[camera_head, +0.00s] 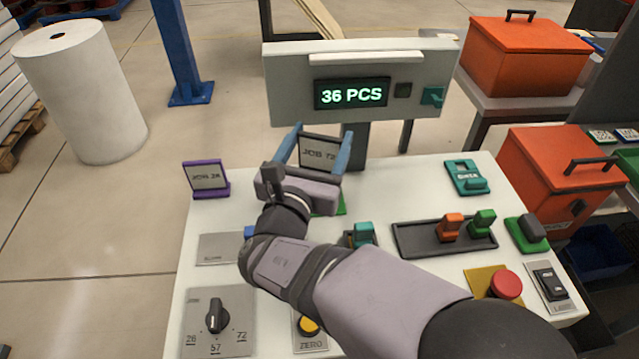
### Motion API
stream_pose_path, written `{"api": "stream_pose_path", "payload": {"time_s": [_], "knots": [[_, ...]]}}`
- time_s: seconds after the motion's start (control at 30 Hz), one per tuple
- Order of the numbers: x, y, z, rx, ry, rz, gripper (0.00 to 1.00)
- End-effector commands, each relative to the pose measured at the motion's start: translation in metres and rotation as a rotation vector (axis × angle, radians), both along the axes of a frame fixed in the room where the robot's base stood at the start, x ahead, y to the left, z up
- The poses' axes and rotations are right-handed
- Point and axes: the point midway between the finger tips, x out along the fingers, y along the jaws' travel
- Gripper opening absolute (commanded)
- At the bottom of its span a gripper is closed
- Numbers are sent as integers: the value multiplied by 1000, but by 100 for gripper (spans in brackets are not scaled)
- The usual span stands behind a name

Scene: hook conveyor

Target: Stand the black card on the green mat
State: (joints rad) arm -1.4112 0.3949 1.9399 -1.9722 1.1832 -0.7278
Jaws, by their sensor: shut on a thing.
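The black card (319,151) has a dark frame and a grey face reading "JOB 72". It is upright between the two blue fingers of my gripper (321,132), which is shut on its sides. A small part of the green mat (334,206) shows below and in front of the gripper. The rest of the mat is hidden behind my gripper and arm. The card's lower edge is hidden by the gripper body, so I cannot tell whether it touches anything.
A purple-framed card (207,177) stands at the panel's left. The grey scale display (361,82) reading "36 PCS" rises close behind the black card. A dark tray (408,239) with orange and green pieces, a red button (507,284) and a dial (216,316) occupy the panel.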

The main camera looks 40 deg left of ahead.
Motion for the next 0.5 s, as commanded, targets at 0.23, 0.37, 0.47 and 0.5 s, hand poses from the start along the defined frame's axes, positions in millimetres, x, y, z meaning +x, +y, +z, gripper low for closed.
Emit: {"api": "stream_pose_path", "payload": {"time_s": [0.23, 0.37, 0.47, 0.5], "knots": [[0, 0, -37, -3, 0, 2, 29], [0, 1, -45, 0, -1, 1, 29], [0, 1, -45, 1, -1, 1, 29], [0, 1, -46, 1, -1, 2, 29]]}}
